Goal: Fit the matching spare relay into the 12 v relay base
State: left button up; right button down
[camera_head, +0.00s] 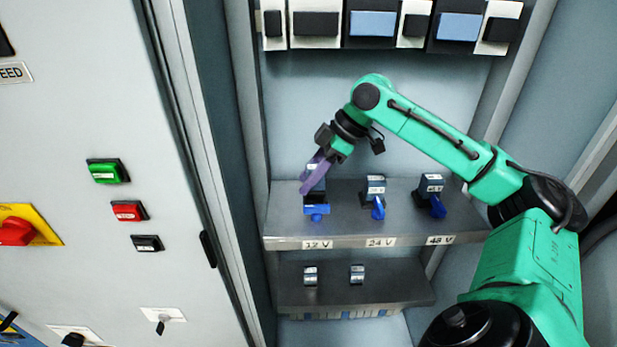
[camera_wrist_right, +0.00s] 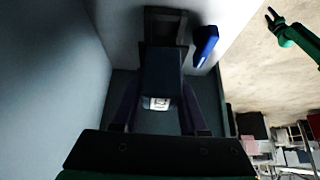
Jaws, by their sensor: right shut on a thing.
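My right gripper (camera_head: 314,176) is shut on a dark blue relay (camera_head: 316,185) at the 12 V relay base, left on the upper shelf. In the right wrist view the relay (camera_wrist_right: 161,75), with a white label, sits between the fingers, against the dark base (camera_wrist_right: 165,25). I cannot tell whether it is fully seated. The 12 V base's blue lever (camera_head: 316,209) shows at the front; the lever also shows in the wrist view (camera_wrist_right: 205,45). Two spare relays (camera_head: 310,276) (camera_head: 357,274) stand on the lower shelf. My left gripper (camera_wrist_right: 271,15) appears small and open in the wrist view.
The 24 V base with a relay (camera_head: 375,185) and the 48 V base with a relay (camera_head: 431,184) stand to the right, each with a blue lever. A row of modules (camera_head: 373,24) hangs above. The cabinet door (camera_head: 100,120) with buttons is at left.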

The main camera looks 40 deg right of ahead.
jog(key=shift+f, duration=0.15)
dwell(0.7)
jog(key=shift+f+b, duration=1.15)
jog(key=shift+b, duration=0.2)
jog(key=shift+c, duration=1.8)
grip_release()
jog(key=p+v, duration=0.2)
jog(key=v, duration=1.2)
jog(key=shift+r+p, duration=0.25)
jog(key=shift+p, duration=0.15)
jog(key=shift+s+d, duration=0.15)
